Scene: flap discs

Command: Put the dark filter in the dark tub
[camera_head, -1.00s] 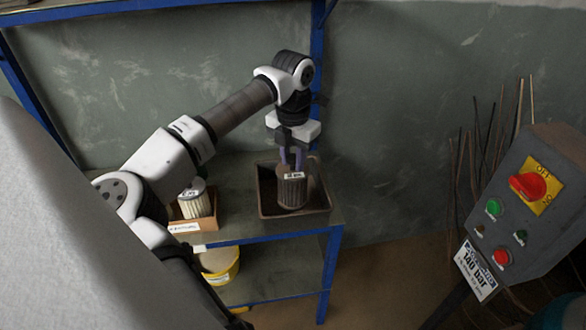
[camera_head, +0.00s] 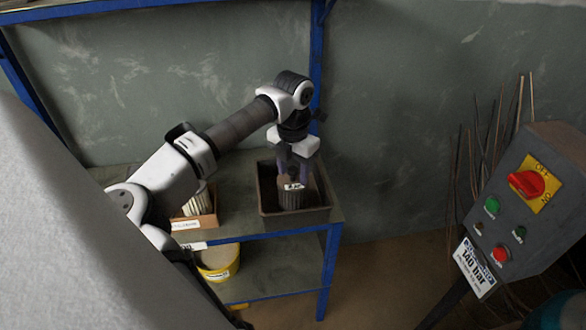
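The dark filter (camera_head: 290,199) is a ribbed dark cylinder with a white label near its top. It is upright inside the dark tub (camera_head: 262,208), a rectangular bin on the right end of the shelf's upper board. The filter's lower part is in the tub; I cannot tell whether it touches the bottom. My gripper (camera_head: 292,180) points down into the tub with its fingers at the filter's top, and appears shut on it. The fingertips are partly hidden by the filter and label.
A cardboard box (camera_head: 208,222) with a pale filter (camera_head: 193,206) stands left of the tub, partly hidden by my arm. A yellow bucket (camera_head: 222,273) is on the lower shelf. A blue post (camera_head: 318,90) rises behind the tub. A control panel (camera_head: 525,205) stands at right.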

